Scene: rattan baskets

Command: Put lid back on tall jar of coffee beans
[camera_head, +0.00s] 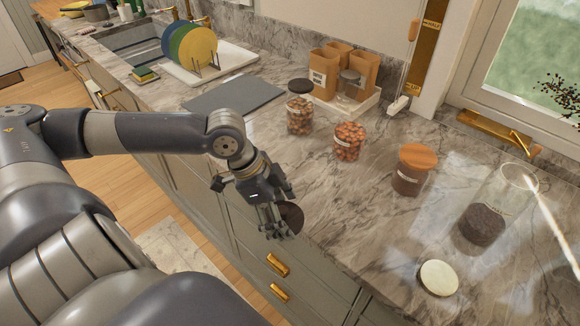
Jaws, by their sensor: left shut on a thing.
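The tall clear glass jar (482,222) stands upright on the counter at the right, open at the top, with dark contents in its lower part. A round lid (438,279) with a cream top and darker rim lies flat on the counter in front of it. My left gripper (279,222) is shut on a dark round lid (292,215), near the counter's front edge and well left of the tall jar. The fingers hide part of this lid. My right gripper is out of view.
A nut jar (349,142) looks open; another jar (300,115) has a dark lid. A jar with a wooden lid (417,157) stands between them and the tall jar. Paper bags (325,72) stand behind. The marble counter (345,215) is clear near my left gripper.

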